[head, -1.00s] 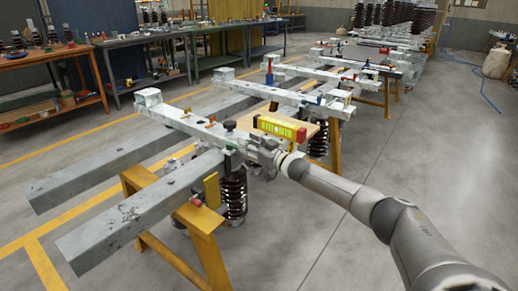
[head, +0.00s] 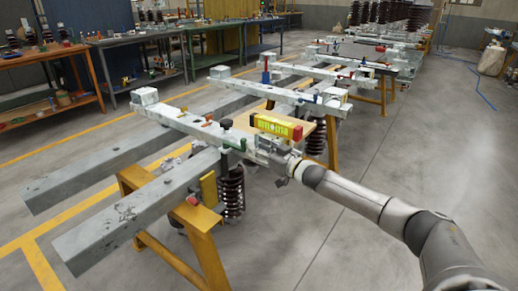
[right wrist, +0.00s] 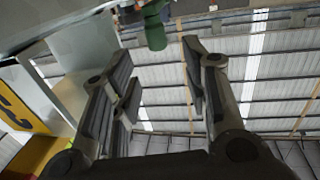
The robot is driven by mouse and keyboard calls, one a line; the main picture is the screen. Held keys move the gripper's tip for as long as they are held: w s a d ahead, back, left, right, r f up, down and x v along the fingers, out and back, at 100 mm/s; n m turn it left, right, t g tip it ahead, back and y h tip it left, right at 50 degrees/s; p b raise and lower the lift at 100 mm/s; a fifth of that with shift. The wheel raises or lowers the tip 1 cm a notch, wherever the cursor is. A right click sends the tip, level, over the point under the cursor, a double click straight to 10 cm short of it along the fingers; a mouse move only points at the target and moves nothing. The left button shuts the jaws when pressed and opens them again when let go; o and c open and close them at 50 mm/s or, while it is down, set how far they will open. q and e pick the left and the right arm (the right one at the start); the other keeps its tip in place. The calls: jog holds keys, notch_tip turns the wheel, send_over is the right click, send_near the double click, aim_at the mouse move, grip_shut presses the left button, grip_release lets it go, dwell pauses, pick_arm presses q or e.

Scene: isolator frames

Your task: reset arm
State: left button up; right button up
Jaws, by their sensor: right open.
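My right arm comes in from the lower right of the head view. A green part (right wrist: 155,28) shows just beyond the fingertips, near the pale frame. My left gripper is not in view.
Grey beams (head: 135,205) rest on a yellow trestle (head: 205,222). A dark ribbed insulator (head: 231,192) hangs below the frame. More frames extend behind. Workbenches (head: 140,62) stand at the back left.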

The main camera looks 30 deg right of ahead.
dwell(0.3)
